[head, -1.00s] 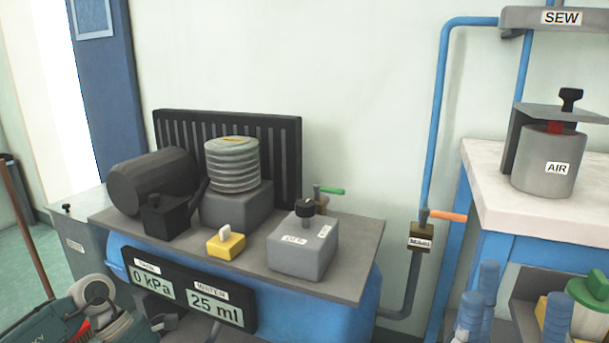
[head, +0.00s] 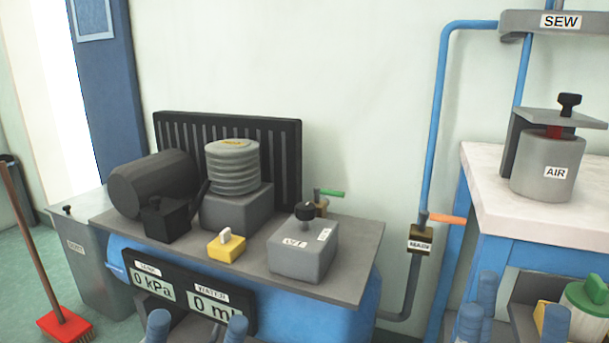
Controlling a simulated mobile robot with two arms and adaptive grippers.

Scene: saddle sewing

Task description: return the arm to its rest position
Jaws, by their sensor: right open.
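My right gripper (head: 513,323) is at the bottom right, low in front of the white-topped bench. Its blue ribbed fingers stand upright and apart, with nothing visible between them. My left gripper (head: 197,326) is at the bottom edge, in front of the blue machine. Only the tips of two blue ribbed fingers show, apart and upright. The rest of both arms is out of view.
The blue machine carries a grey top plate (head: 345,270) with a bellows (head: 232,168) and yellow switch (head: 226,246). Its display (head: 180,292) reads 0 kPa and 0 ml. A bin (head: 100,255) and red broom (head: 64,324) stand left. An AIR cylinder (head: 546,165) stands on the bench.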

